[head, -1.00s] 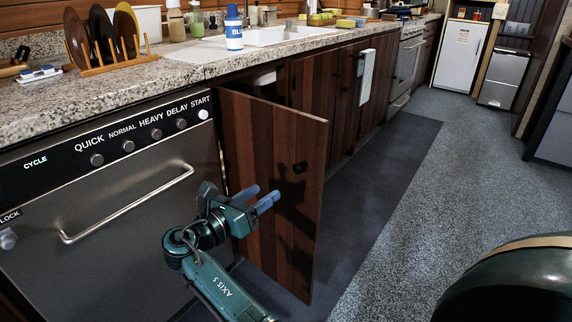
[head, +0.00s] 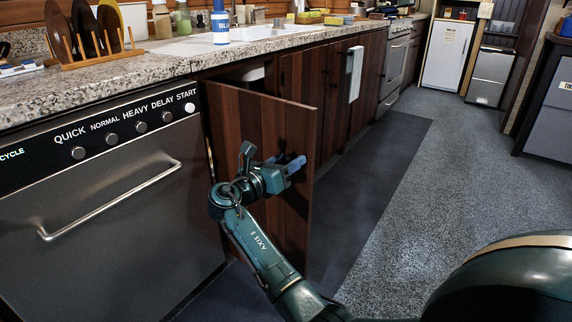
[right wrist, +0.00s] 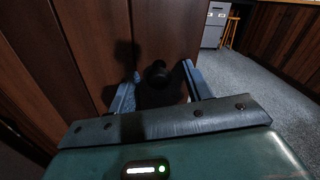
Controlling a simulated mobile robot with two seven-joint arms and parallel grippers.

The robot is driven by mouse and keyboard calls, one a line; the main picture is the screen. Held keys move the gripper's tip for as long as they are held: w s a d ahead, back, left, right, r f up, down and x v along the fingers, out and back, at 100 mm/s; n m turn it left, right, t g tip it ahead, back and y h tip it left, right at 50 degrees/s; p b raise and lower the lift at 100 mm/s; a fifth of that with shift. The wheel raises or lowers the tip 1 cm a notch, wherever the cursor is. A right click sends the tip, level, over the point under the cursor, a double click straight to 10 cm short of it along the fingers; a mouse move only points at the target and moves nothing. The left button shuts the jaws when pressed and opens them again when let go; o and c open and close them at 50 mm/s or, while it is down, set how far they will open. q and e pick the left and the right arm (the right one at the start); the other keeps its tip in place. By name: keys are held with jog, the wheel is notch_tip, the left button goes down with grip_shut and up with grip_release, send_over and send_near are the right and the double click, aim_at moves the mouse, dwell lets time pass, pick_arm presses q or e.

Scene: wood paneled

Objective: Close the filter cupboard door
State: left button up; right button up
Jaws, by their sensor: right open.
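The filter cupboard door (head: 275,118) is a dark wood-plank door standing part way open under the counter, right of the dishwasher. My right gripper (head: 286,164) is in front of its outer face, near its free edge. In the right wrist view, a round black knob (right wrist: 157,73) on the door panel (right wrist: 165,30) shows between the two spread fingers of my right gripper (right wrist: 162,70). I cannot tell whether the fingers touch it. In the head view the knob is hidden behind the gripper. My left gripper is not in view.
The dishwasher (head: 95,205) with its bar handle stands left of the door. The granite counter (head: 110,80) with a plate rack (head: 100,58) and a blue-white bottle (head: 220,25) runs above. A dark mat (head: 375,165) and clear grey floor (head: 455,190) lie to the right.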

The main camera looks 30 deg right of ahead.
grip_shut()
dwell(0.5)
